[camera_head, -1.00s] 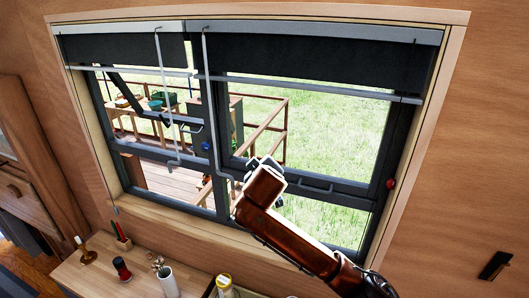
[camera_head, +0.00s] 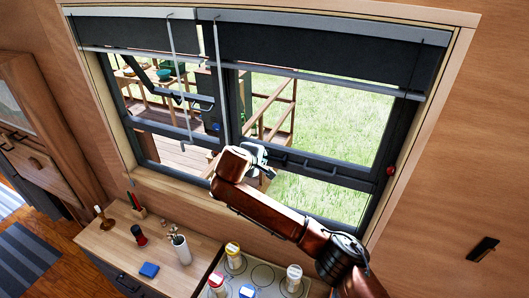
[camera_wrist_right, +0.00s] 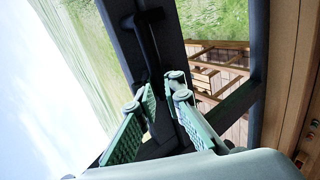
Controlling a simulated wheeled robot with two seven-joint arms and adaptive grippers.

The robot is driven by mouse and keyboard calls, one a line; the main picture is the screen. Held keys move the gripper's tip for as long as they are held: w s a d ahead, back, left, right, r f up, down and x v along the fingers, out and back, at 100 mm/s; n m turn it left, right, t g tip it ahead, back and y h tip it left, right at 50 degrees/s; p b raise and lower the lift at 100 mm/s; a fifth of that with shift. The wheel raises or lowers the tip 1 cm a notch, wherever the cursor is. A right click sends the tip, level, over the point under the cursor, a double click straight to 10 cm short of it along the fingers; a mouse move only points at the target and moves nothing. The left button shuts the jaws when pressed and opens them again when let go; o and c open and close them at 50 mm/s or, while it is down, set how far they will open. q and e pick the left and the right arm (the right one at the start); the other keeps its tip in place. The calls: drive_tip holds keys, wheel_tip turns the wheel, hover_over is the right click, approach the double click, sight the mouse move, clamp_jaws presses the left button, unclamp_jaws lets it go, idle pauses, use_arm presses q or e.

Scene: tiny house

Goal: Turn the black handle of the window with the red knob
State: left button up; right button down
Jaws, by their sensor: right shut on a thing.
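The dark-framed window has a red knob (camera_head: 391,170) on the right side of its frame in the head view. Its black handle (camera_head: 312,168) is a bar along the lower rail of the right pane. My right gripper (camera_head: 259,160) is at the left end of this handle, partly hidden by my wrist. In the right wrist view, the black handle (camera_wrist_right: 150,45) runs down between the two green-padded fingers of the right gripper (camera_wrist_right: 163,100), which are shut on it. The exact contact is partly hidden. My left gripper is not in view.
A blue knob (camera_head: 216,126) sits on the middle post. A grey blind rod (camera_head: 220,85) hangs close to my right gripper. Below stand a counter (camera_head: 105,240) with a white cup (camera_head: 181,250), and several jars near my right arm. Grass and a deck lie outside.

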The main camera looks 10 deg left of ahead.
drive_tip(key=shift+f, duration=0.25)
drive_tip(key=c, duration=2)
unclamp_jaws()
drive_tip(key=shift+r, duration=0.15)
